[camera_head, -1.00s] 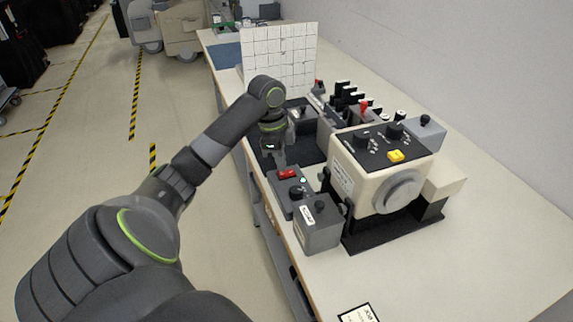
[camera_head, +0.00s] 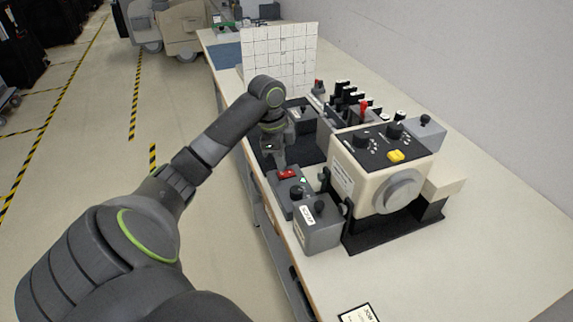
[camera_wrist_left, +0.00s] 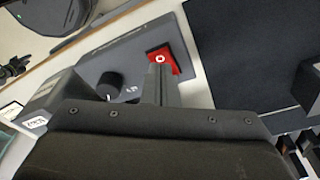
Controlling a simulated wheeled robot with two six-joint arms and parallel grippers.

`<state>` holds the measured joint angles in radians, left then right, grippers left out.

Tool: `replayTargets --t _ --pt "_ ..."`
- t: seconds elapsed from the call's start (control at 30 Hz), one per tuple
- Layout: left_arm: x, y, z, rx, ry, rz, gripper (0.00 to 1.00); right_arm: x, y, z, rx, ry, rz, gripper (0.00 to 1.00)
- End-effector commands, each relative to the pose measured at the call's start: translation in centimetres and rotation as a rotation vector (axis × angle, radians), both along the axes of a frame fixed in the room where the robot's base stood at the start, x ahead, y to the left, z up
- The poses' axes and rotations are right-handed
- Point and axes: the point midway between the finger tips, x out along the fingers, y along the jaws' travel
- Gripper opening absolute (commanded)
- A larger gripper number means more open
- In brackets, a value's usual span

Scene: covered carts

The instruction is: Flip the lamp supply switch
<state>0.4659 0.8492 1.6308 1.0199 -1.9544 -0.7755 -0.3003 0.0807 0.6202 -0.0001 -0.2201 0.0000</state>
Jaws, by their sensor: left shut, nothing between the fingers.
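A red rocker switch (camera_head: 287,174) sits on top of a low grey box (camera_head: 299,194) with a black knob, near the bench's left edge. I take it for the lamp supply switch; no label for it is readable. In the left wrist view the red switch (camera_wrist_left: 161,56) has a white mark and lies right at my fingertips. My left gripper (camera_head: 279,164) is shut and empty, pointing down just behind the switch. I cannot tell whether the fingertips touch it; they hide part of it. My right gripper is not in view.
A cream lamp housing (camera_head: 345,168) with knobs and a yellow button stands right of the switch box. A grey labelled box (camera_head: 318,230) stands in front. A white grid panel (camera_head: 283,58) rises behind. The bench (camera_head: 480,265) is mostly clear at the front right.

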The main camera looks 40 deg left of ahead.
Motion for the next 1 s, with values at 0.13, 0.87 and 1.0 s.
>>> replayTargets --t 0.13,0.87,1.0 --pt "0.0 0.0 -0.2 0.000 0.000 0.000 0.00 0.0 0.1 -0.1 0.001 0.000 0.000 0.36" --pt "0.0 0.0 -1.3 -0.001 -0.001 0.000 0.00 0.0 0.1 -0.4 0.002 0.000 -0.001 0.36" --pt "0.0 0.0 -1.5 -0.001 -0.001 0.000 0.00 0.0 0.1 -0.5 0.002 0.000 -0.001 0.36"
